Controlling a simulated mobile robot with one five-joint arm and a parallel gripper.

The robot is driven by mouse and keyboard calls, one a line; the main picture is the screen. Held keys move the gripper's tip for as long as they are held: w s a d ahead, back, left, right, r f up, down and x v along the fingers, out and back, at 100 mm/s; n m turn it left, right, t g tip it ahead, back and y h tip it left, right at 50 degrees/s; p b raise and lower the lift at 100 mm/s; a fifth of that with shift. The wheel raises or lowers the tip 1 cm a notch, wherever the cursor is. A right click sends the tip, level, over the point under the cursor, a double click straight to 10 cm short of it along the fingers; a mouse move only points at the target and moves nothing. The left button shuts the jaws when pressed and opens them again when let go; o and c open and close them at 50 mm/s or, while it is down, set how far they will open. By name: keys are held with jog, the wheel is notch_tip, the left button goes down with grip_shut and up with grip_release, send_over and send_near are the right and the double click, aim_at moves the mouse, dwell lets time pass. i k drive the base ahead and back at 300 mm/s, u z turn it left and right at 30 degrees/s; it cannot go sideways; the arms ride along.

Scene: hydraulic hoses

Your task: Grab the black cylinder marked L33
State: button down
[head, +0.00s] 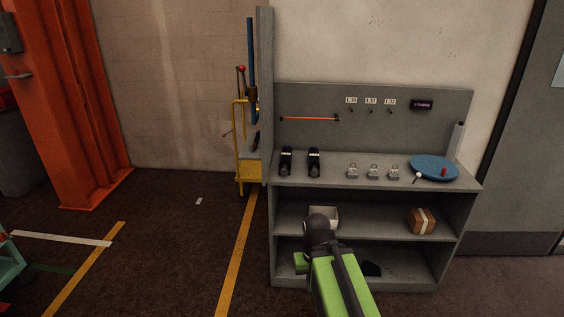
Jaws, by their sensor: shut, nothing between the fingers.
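Two black upright cylinders stand side by side at the left of the grey shelf unit's top, a left one (286,161) and a right one (314,162). Both have small light marks, too small to read, so I cannot tell which is L33. My green arm reaches up from the bottom edge in front of the shelf unit. Its dark end, my gripper (319,229), is below and in front of the cylinders, apart from them. It is shut and empty; the separate fingers are hard to make out.
The shelf unit (372,185) also bears several small grey padlock-like pieces (372,172) and a blue round tray (426,165). A cardboard box (422,221) and a pale bin (330,214) sit on the middle shelf. A grey upright panel (265,90) bounds the left.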

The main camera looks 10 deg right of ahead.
aim_at(287, 156)
jog(key=z, duration=0.1)
jog(key=i, duration=0.9)
jog(key=z, duration=5.8)
jog(key=i, duration=0.1)
jog(key=z, duration=3.45)
jog(key=k, duration=1.25)
jog(key=u, duration=1.6)
jog(key=k, duration=0.1)
jog(key=z, duration=2.8)
jog(key=i, duration=0.2)
